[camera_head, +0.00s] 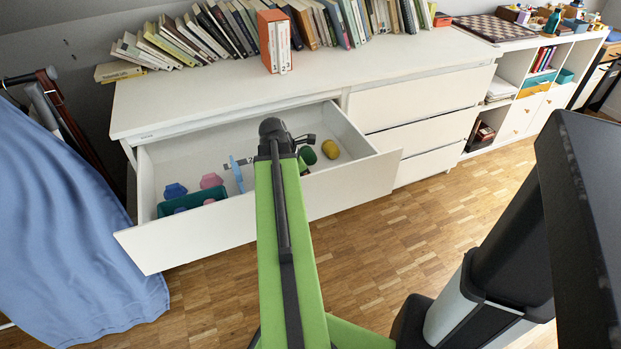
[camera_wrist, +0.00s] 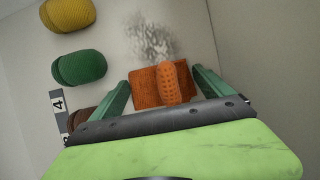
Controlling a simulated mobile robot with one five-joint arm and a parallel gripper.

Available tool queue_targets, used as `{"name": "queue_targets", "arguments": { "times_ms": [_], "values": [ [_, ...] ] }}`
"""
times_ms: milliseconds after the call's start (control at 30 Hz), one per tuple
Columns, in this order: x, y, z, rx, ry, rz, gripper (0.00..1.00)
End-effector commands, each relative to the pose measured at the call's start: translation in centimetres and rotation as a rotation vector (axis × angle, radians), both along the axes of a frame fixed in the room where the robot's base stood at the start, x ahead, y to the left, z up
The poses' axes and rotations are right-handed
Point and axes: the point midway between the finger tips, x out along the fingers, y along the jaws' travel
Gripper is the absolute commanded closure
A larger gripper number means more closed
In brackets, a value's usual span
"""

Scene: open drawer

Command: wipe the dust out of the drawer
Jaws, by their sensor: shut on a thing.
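The white drawer (camera_head: 200,233) is pulled out, and my arm reaches over its front into it. In the wrist view a patch of grey dust (camera_wrist: 150,38) lies on the drawer floor. My gripper (camera_wrist: 162,80) is shut on an orange ribbed pad (camera_wrist: 146,90) with a rounded, dotted grip on top. The pad is just below the dust in that view. I cannot tell whether it touches the floor. In the head view my arm hides the pad and the dust.
A yellow ribbed object (camera_wrist: 67,14) and a green one (camera_wrist: 79,68) lie left of the dust, with a brown object (camera_wrist: 82,122) below them. A teal tray (camera_head: 186,203) and a pink object (camera_head: 210,181) are at the drawer's left. Books (camera_head: 275,42) stand on top.

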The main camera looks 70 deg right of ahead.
Motion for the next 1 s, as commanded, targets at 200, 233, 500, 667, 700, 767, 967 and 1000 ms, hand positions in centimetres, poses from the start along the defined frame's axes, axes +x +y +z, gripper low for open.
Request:
{"name": "queue_targets", "arguments": {
  "times_ms": [200,233,500,667,700,767,967,1000],
  "values": [
    [1.5,1.7,0.0,0.001,0.001,0.002,0.47],
    [1.6,1.8,0.0,0.001,0.001,0.002,0.47],
    [2.1,1.5,-0.3,-0.001,0.0,-0.001,0.47],
    [2.2,1.4,-0.3,-0.001,0.0,-0.001,0.47],
    [2.1,1.3,-0.3,-0.001,0.0,-0.001,0.47],
    [1.9,1.0,-0.3,-0.001,0.0,-0.001,0.47],
    [0.5,-0.5,-0.1,-0.003,0.001,-0.003,0.54],
    [0.3,-0.7,-0.1,-0.003,0.001,-0.002,0.54]
  ]
}}
